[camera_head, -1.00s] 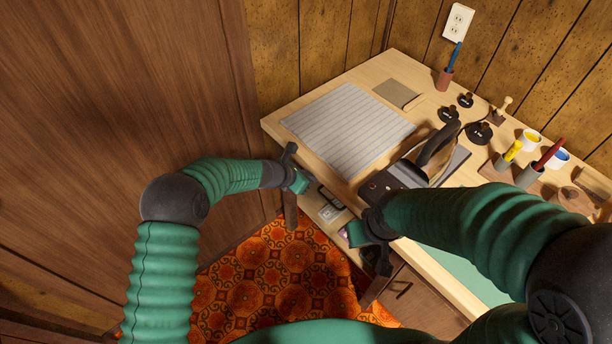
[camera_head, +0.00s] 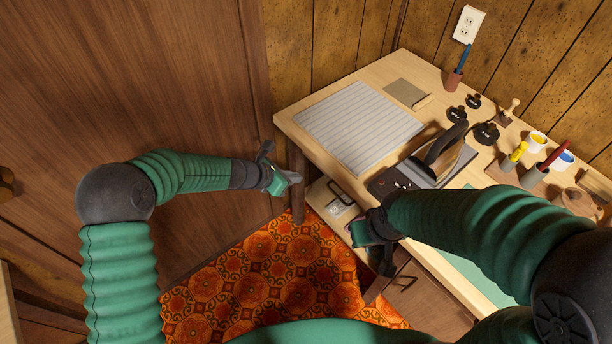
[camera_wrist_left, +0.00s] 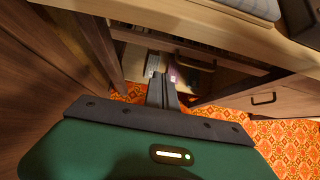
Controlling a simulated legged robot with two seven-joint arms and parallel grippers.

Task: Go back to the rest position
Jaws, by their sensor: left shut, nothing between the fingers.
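My left arm comes in from the left in the head view, and its gripper (camera_head: 296,178) is shut and empty beside the table's left front corner. In the left wrist view the shut fingers (camera_wrist_left: 162,95) point toward an open drawer (camera_wrist_left: 185,72) under the table top.
The wooden table (camera_head: 297,118) bears a striped cloth (camera_head: 360,125), an iron (camera_head: 440,150), dark weights (camera_head: 487,133) and several pots and tools. An open drawer (camera_head: 325,200) sticks out below the table top. Patterned orange carpet (camera_head: 255,280) is clear in front.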

